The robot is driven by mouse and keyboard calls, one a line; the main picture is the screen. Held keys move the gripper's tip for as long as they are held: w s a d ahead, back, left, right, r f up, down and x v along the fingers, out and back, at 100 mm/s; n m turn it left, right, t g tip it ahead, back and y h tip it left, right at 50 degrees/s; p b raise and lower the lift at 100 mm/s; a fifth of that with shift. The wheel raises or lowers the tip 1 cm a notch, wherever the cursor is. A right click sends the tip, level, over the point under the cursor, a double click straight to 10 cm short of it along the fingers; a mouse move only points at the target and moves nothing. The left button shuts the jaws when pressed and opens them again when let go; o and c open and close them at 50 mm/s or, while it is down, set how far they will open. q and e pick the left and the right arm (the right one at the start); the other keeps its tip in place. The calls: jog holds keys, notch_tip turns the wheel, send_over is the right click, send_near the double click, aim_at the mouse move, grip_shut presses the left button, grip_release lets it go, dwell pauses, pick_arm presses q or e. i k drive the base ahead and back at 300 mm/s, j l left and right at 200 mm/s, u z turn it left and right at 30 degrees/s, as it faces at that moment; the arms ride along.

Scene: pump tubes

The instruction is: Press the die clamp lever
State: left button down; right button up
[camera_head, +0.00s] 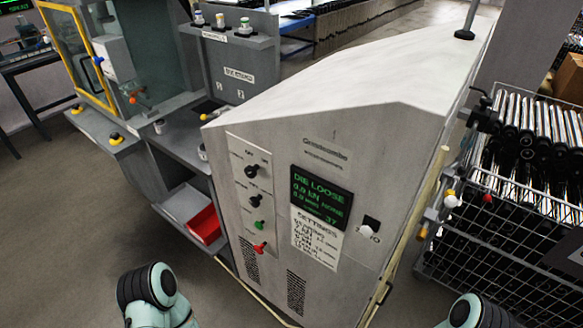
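A grey machine cabinet (350,110) stands in the middle. Its dark screen (321,197) reads "DIE LOOSE" in green. A short lever with a yellow knob (205,117) sticks out at the cabinet's upper left edge, by the grey workstation. A lever with a red-orange end (134,98) is in the yellow-framed enclosure further left. I cannot tell from a label which one is the die clamp lever. Parts of my two arms show at the bottom left and bottom right. Both grippers are out of view.
The control panel (249,165) carries black, green and red knobs. A red bin (205,225) sits on a low shelf left of the cabinet. A wire rack (500,245) full of black-ended tubes stands at right. Yellow buttons (116,139) sit on the left ledge. Floor is clear at lower left.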

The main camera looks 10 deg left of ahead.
aim_at(133, 100)
jog(key=i+j, duration=0.15)
jog(key=j, duration=0.35)
jog(key=i+j, duration=0.15)
jog(key=j, duration=0.35)
jog(key=i+j+z, duration=0.1)
jog(key=j, duration=0.4)
jog(key=i+j, duration=0.15)
jog(key=j, duration=0.35)
jog(key=i+j+z, duration=0.1)
jog(key=j, duration=0.45)
jog(key=i+j, duration=0.15)
jog(key=j, duration=0.35)
jog(key=i+j, duration=0.1)
jog(key=j, duration=0.4)
